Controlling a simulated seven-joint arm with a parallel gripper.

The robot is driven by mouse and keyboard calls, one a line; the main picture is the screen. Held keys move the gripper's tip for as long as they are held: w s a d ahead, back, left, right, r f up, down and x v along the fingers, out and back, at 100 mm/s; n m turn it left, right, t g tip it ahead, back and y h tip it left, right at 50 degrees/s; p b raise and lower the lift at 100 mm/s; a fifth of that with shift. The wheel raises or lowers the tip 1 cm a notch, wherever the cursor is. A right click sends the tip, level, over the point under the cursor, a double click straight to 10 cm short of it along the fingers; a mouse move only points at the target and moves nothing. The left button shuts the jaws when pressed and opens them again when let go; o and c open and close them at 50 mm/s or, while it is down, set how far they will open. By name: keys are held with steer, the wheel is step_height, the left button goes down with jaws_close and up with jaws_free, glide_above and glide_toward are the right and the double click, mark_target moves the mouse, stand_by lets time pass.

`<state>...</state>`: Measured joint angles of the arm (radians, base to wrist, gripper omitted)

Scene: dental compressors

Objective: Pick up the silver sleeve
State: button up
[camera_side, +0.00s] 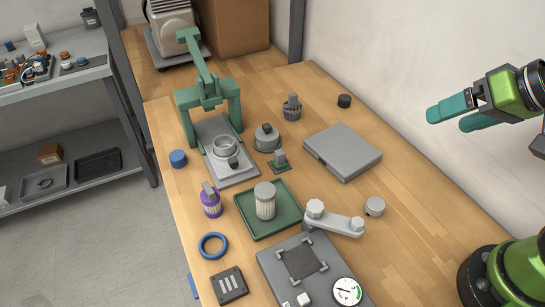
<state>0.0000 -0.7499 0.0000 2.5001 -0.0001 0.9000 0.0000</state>
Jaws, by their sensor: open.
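Several silver-grey round parts are in view, and I cannot tell for certain which is the silver sleeve. A hollow silver ring (225,147) sits on the plate of the green press, its open top facing up. A ribbed silver cylinder (265,200) stands upright on a green tray (282,229). A small short silver cylinder (375,206) is on the bare wood, right of a grey crank-like arm (340,221). My gripper (447,118), with teal fingers, is open and empty at the upper right, raised and well apart from all of these.
The green press (207,96) stands tall at the back left. A flat grey box (343,152) lies at mid-right. A grey base with a gauge (346,291) is at the front. A purple-banded part (211,201) and blue ring (213,246) are at left. The table's right side is mostly clear.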

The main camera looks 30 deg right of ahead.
steer(key=shift+a, duration=0.1)
steer(key=n+g, duration=0.1)
steer(key=n, duration=0.8)
glide_toward(225, 139)
steer(key=shift+y, duration=0.3)
steer(key=x, duration=0.4)
steer(key=s+a+x, duration=0.1)
steer(key=x, duration=0.1)
steer(key=shift+w+f, duration=0.1)
steer(key=shift+f, duration=0.3)
steer(key=c, duration=1.2)
